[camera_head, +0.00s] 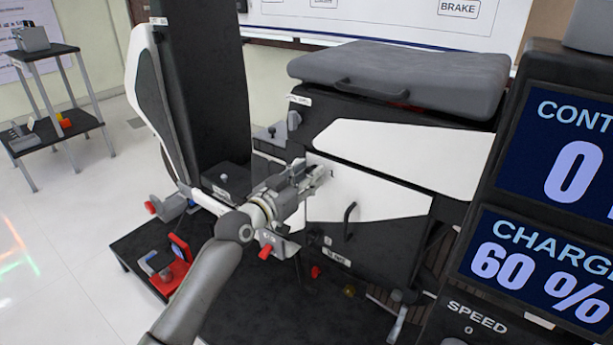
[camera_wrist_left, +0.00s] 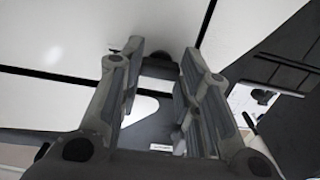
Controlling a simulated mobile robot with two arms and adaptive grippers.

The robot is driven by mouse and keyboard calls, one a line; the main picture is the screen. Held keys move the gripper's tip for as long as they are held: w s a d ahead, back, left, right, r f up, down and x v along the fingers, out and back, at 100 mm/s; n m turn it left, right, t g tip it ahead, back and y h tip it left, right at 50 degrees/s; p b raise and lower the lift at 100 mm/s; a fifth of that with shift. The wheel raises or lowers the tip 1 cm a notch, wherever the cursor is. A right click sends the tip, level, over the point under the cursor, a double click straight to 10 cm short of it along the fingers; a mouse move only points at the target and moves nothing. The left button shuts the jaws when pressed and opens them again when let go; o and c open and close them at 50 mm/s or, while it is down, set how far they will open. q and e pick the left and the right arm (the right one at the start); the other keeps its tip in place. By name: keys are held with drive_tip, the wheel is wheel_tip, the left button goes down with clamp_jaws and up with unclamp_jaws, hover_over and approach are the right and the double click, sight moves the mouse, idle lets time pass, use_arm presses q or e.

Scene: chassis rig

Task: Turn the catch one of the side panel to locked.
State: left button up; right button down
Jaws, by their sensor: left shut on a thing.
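The white side panel (camera_head: 385,203) is on the side of the dark chassis box, with a black handle (camera_head: 349,216) on it. My left gripper (camera_head: 318,176) is at the panel's upper left part, near a small dark mark. It is shut on a small catch, mostly hidden by the fingers in the head view. In the left wrist view the two fingers (camera_wrist_left: 158,95) stand on either side of a gap, and a dark rounded piece (camera_wrist_left: 186,63) shows at their far end. I cannot tell which way the catch is turned. My right gripper is not in view.
A grey padded seat (camera_head: 400,75) tops the box. A dark upright backrest (camera_head: 205,95) stands left of it. A low black shelf (camera_head: 135,255) holds a red and blue part. A display panel (camera_head: 550,210) stands close at right. Open floor (camera_head: 60,260) lies at left.

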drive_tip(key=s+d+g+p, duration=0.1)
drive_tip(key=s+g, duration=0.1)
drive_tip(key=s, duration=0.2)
use_arm(q)
drive_tip(key=shift+n+p, duration=3.4)
drive_tip(key=shift+n, duration=5.7)
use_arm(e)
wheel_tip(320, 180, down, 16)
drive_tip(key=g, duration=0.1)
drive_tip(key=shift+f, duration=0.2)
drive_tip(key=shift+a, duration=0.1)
use_arm(q)
drive_tip(key=o, duration=1)
